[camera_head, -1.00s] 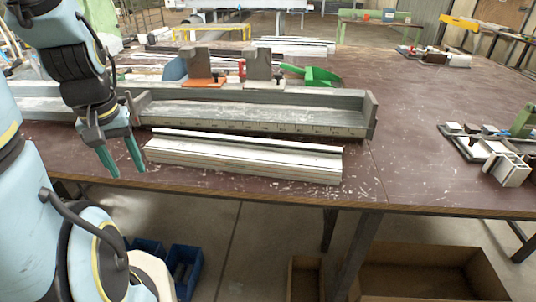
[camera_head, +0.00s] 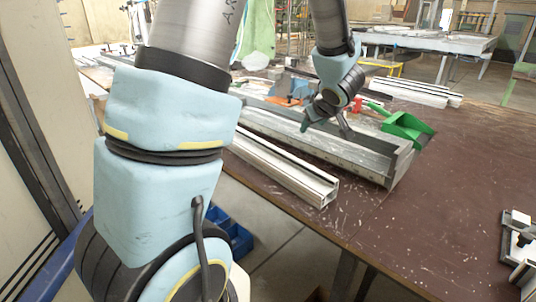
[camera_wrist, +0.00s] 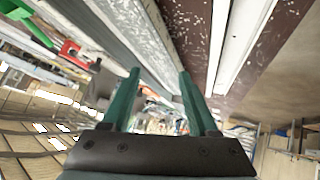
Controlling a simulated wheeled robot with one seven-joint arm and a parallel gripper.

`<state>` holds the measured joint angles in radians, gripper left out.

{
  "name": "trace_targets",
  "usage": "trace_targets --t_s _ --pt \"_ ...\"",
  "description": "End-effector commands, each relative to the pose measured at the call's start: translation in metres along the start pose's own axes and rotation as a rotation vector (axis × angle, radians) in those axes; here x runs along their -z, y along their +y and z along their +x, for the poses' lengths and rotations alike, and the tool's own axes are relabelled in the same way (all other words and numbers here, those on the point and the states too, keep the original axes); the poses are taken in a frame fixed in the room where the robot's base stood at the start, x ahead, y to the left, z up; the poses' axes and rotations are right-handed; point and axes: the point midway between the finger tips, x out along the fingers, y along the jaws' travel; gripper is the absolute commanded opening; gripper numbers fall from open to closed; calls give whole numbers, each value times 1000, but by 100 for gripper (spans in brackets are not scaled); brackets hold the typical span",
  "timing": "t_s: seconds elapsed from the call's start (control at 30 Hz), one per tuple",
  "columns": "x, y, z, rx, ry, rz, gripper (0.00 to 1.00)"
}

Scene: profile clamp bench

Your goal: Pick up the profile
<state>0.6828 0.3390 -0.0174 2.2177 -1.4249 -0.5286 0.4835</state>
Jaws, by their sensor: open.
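The profile (camera_head: 283,168) is a long, pale metal bar lying on the brown table, along the near side of a grey metal channel (camera_head: 375,165). Its left part is hidden behind my arm in the head view. My gripper (camera_head: 325,127) is open and empty, with green fingers, and appears above the channel, beyond the profile. In the wrist view my gripper (camera_wrist: 158,72) has its fingers apart with nothing between them. The profile (camera_wrist: 242,45) runs as pale strips to the right of the fingers there.
A green scoop-like object (camera_head: 405,128) lies by the channel's right end. An orange and blue piece (camera_head: 298,88) stands behind the channel. More long bars (camera_head: 415,92) lie further back. A clamp-like fixture (camera_head: 520,240) sits at the right edge.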

Motion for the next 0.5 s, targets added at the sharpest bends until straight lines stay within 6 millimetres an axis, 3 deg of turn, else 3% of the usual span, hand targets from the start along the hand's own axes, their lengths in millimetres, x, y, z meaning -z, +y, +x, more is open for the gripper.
trace_targets --t_s 0.1,0.3,0.5 --pt "-22 12 -14 136 46 -49 60" --pt "-64 5 -43 357 60 -82 60" --pt "-83 -4 -52 453 51 -85 60"
